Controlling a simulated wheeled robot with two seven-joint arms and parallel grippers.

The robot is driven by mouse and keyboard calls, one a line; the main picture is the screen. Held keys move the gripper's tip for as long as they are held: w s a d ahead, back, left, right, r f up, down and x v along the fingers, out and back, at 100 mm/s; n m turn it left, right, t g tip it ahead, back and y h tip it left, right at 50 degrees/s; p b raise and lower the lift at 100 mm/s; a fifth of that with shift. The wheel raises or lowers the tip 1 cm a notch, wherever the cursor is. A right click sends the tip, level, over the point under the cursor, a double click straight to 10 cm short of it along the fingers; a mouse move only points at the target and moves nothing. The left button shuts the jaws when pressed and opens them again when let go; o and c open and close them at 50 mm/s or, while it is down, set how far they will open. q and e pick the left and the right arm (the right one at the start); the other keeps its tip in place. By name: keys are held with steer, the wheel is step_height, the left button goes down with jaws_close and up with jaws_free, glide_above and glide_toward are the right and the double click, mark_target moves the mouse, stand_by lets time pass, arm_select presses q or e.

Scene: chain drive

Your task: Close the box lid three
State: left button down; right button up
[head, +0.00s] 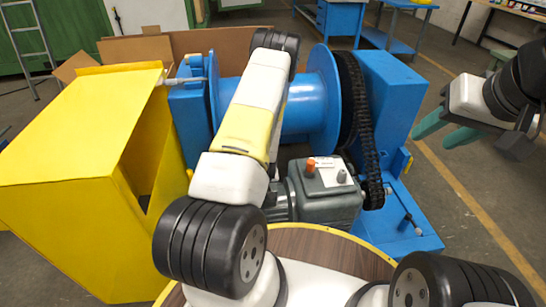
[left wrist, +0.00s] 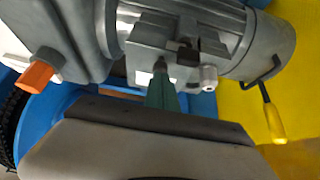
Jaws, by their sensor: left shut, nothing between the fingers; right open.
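A brown cardboard box with raised flaps (head: 128,50) stands behind the blue machine in the head view. A smaller flap (head: 76,66) leans out at its left; much of the box is hidden, and I cannot tell which flap is lid three. My left arm crosses the middle of the head view and hides its own gripper. In the left wrist view my left gripper (left wrist: 162,88) is shut and empty, its green fingers pointing toward the grey motor (left wrist: 190,40); I cannot tell whether they touch. My right gripper (head: 445,127) is open and empty at the right, apart from the machine.
A large yellow guard (head: 75,130) stands at the left. The blue drum (head: 305,105), black chain (head: 362,120) and grey gearbox with an orange knob (head: 310,164) fill the middle. A round brown table (head: 320,245) is in front. Open floor lies at the right.

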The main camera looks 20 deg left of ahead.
arm_select(q)
steer(key=shift+s+d+f, duration=0.1)
steer(key=shift+s+f, duration=0.2)
steer(key=shift+f, duration=0.3)
steer(key=shift+s+f, duration=0.1)
